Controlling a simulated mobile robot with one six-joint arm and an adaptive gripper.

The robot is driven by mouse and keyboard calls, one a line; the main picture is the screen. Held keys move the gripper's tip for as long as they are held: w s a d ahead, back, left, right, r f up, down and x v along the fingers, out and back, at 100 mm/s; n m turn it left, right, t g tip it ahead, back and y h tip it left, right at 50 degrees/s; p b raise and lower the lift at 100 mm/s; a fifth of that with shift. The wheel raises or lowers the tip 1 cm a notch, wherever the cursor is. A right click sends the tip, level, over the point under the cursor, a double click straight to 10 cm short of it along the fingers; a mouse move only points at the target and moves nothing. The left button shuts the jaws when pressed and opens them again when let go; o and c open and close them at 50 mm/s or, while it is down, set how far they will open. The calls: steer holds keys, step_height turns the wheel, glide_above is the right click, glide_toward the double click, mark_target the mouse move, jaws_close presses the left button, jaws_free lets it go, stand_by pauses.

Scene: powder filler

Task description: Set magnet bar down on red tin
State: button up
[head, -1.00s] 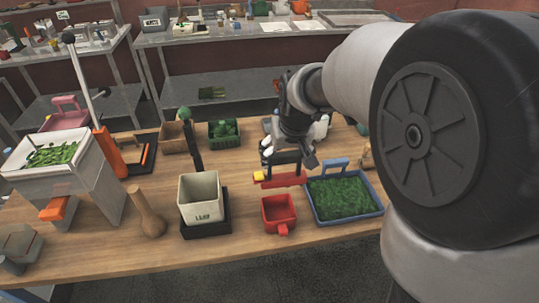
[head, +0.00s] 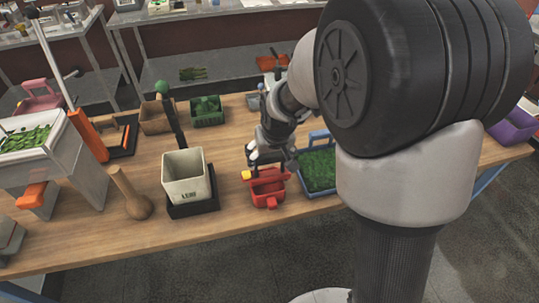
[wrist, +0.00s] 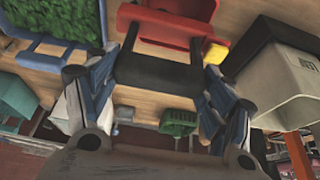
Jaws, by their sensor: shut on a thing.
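The magnet bar is a red bar with a yellow end (head: 246,175) and a black handle (wrist: 157,73). My gripper (head: 270,155) is shut on the black handle, with a finger at each side of it in the wrist view. The red tin (head: 268,199) stands on the wooden table. The bar is at the tin's top, with the yellow end past the tin's left side in the head view. I cannot tell whether bar and tin touch. In the wrist view the red tin (wrist: 188,8) is partly cut off at the top.
A blue tray (head: 319,187) of green stuff stands close right of the tin, partly behind my arm. A cream container (head: 184,182) on a black base stands to the left. The front table strip is bare.

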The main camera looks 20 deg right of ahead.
steer(key=shift+f, duration=0.15)
steer(key=o, duration=1.6)
steer(key=shift+r, duration=0.4)
steer(key=p+v, duration=0.3)
steer(key=v, duration=0.8)
steer(key=s+r, duration=0.2)
steer(key=s, duration=0.5)
steer(key=s+r, duration=0.2)
steer(key=s, duration=0.6)
steer(key=s+r, duration=0.2)
steer(key=s, duration=0.6)
steer(key=shift+s, duration=0.25)
